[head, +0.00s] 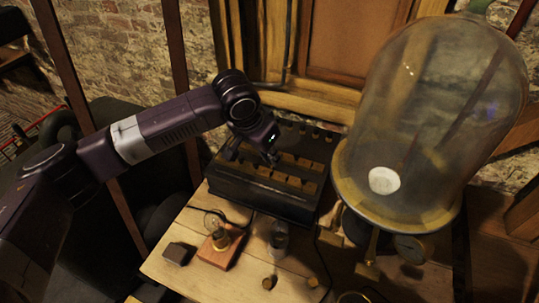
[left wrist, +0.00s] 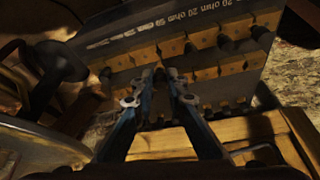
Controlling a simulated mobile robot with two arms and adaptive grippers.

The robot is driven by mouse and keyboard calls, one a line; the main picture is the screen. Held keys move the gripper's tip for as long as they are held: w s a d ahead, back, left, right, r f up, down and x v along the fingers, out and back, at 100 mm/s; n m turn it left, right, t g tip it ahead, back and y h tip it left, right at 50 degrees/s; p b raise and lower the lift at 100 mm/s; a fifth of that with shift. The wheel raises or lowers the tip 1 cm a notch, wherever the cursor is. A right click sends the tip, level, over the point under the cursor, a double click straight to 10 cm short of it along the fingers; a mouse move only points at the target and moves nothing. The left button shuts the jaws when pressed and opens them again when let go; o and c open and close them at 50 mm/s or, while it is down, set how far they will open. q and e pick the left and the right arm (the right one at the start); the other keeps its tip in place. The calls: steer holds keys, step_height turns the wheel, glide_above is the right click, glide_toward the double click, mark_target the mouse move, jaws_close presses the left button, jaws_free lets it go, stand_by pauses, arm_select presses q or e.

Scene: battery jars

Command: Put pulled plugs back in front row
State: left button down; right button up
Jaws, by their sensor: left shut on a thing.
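A black resistance box (head: 262,194) stands on the wooden table, with rows of brass blocks on its top. In the left wrist view its top (left wrist: 215,14) carries ohm lettering, and dark plug knobs (left wrist: 226,43) stand along the brass row. My left gripper (left wrist: 164,76) is shut on a small dark thing at its tips, apparently a plug, mostly hidden by the fingers, over the brass blocks. I cannot tell whether the plug is seated. My right gripper is not in view.
A large glass bell jar (head: 430,110) stands close on the right. A bulb on a wooden block (head: 222,250), a small dark block (head: 179,254), a glass jar (head: 279,236) and small brass pieces (head: 269,283) occupy the table's front. A wooden window frame is behind.

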arm_select(q)
steer(key=shift+f+b, duration=0.3)
steer(key=shift+f, duration=0.35)
steer(key=shift+d+f, duration=0.1)
steer(key=shift+f, duration=0.05)
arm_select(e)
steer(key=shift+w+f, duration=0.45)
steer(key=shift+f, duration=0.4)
arm_select(q)
steer(key=shift+f+p, duration=0.3)
steer(key=shift+f, duration=0.75)
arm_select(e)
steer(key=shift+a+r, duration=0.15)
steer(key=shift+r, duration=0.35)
arm_select(q)
steer(key=shift+f+p, duration=0.2)
steer(key=shift+p, duration=0.25)
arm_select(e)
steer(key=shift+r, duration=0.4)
